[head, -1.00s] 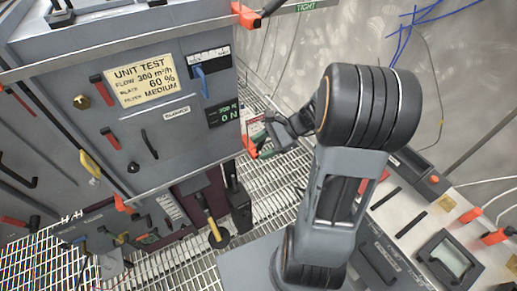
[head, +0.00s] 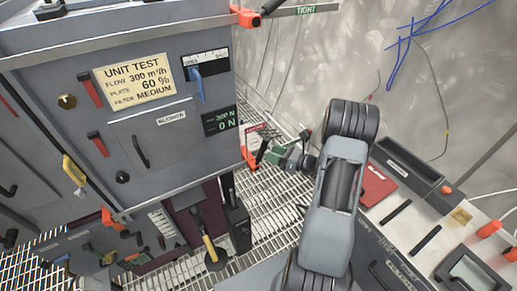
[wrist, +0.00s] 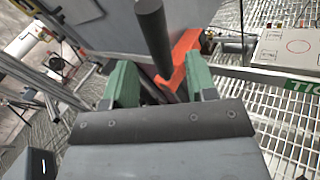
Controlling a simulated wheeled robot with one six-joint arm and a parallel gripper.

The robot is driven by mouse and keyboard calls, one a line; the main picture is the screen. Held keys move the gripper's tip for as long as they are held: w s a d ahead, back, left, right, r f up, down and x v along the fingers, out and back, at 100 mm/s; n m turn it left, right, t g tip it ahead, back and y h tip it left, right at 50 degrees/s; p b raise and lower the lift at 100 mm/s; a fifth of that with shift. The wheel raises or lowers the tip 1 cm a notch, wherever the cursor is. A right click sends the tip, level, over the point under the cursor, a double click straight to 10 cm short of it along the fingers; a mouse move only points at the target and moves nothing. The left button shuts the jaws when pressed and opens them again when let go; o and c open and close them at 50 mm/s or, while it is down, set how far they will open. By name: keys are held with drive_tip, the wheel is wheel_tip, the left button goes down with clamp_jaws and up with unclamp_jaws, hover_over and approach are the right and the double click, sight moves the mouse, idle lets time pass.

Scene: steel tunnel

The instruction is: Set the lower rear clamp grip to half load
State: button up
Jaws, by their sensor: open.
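The lower rear clamp (head: 248,157) is orange, at the cabinet's lower right edge in the head view. Its dark grip (head: 262,150) sticks out beside it. My gripper (head: 274,157) is just right of this grip, with green fingers. In the wrist view, my gripper (wrist: 160,84) is open, its fingers spread left and right. A black cylindrical grip (wrist: 153,35) and an orange clamp part (wrist: 181,66) show beyond and between the fingers. I cannot tell whether a finger touches the grip. The green display (head: 222,121) reads 300 N above 0 N.
The grey cabinet (head: 155,125) stands close left of my gripper. An upper orange clamp (head: 246,16) sits by a green TIGHT label (head: 306,9). A bench with a red panel (head: 376,186) lies to the right. Grated floor (head: 270,205) is between them.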

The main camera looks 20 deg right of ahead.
sight(262, 150)
drive_tip(key=x, duration=0.6)
drive_tip(key=shift+w+a, duration=0.2)
drive_tip(key=shift+c, duration=0.4)
clamp_jaws()
